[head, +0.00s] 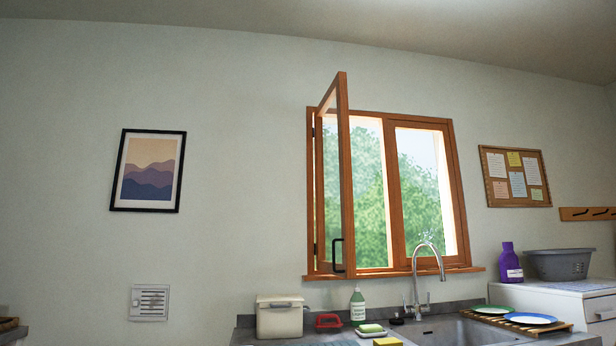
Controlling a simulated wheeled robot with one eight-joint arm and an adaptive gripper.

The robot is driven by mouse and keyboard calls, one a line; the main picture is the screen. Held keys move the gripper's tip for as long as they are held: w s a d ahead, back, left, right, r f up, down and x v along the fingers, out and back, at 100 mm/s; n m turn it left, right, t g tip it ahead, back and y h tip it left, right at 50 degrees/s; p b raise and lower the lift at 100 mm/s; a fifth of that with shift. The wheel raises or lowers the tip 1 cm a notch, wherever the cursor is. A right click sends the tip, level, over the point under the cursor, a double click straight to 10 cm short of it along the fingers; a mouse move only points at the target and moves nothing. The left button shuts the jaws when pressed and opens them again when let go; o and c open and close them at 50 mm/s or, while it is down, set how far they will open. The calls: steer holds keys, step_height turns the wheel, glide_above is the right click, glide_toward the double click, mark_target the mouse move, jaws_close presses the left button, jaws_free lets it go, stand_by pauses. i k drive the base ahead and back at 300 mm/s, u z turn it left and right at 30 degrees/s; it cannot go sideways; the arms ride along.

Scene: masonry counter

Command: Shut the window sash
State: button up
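The window sash (344,180) is a narrow wooden-framed pane, hinged on the left side of the wooden window frame (394,200). It stands swung open into the room, seen nearly edge-on. A dark handle (337,255) sits low on the sash. The left opening shows green trees outside; the right pane looks closed in its frame. My gripper is not in the head view, so its state and its distance from the sash are hidden.
Below the window are a sink with a tall faucet (427,265), a green soap bottle (358,306), a lidded bin (279,317) and a red item (328,321). Plates (529,318) lie on a rack at right. The wall left of the sash is clear up to a picture (148,170).

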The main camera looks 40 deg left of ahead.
mark_target(338, 90)
steer(key=u, duration=1.65)
steer(key=i, duration=1)
steer(key=z, duration=0.25)
steer(key=k, duration=1.35)
steer(key=u, duration=0.25)
